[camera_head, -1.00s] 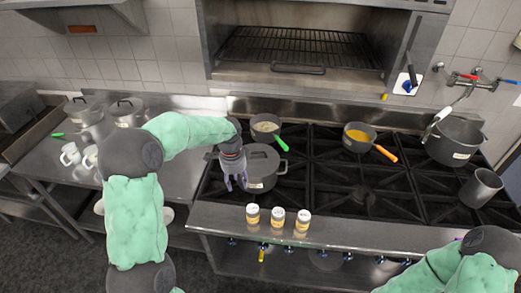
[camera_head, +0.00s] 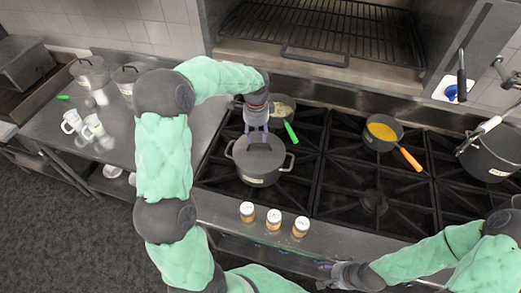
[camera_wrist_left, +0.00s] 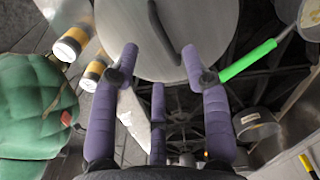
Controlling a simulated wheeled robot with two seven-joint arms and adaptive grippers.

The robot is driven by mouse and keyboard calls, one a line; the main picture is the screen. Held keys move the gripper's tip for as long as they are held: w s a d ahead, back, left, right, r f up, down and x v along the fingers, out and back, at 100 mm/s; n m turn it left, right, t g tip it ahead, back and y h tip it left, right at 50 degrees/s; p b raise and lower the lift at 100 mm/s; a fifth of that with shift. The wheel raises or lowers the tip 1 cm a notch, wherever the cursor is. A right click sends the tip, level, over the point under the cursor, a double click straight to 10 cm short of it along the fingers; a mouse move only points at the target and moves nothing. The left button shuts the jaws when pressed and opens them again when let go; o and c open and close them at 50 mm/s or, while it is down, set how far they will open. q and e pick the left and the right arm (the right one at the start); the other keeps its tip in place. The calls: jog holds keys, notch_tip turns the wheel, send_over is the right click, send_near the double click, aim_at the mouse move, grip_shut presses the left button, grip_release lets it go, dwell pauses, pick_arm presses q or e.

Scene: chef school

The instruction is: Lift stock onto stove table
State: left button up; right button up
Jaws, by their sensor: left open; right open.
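A grey lidded pot (camera_head: 255,172) with two side handles and a label stands on the stove's front left. Its lid (camera_wrist_left: 140,50) and dark lid handle (camera_wrist_left: 168,30) fill the top of the left wrist view. My left gripper (camera_head: 257,127) is open, with purple fingers over the pot's back edge; in the left wrist view its fingers (camera_wrist_left: 160,65) are spread and hold nothing. Contact with the lid cannot be told. My right gripper (camera_head: 326,274) is open, low at the stove's front edge, partly cut off from clear view.
Three small jars (camera_head: 273,220) stand on the steel front ledge. A green-handled pan (camera_head: 282,105), an orange-handled pan (camera_head: 383,130) and a large pot (camera_head: 492,155) stand on the stove. White mugs (camera_head: 92,127) and lidded pots (camera_head: 90,72) are on the left counter.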

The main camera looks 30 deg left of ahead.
aim_at(259, 145)
pick_arm(q)
notch_tip(259, 145, down, 2)
jog(key=shift+w, duration=0.15)
jog(key=shift+w+d+f, duration=0.1)
jog(key=shift+d+f, duration=0.1)
jog(key=shift+f, duration=1.15)
jog(key=shift+w+d+f, duration=0.1)
jog(key=shift+d+f, duration=0.05)
jog(key=shift+f, duration=1.15)
grip_shut()
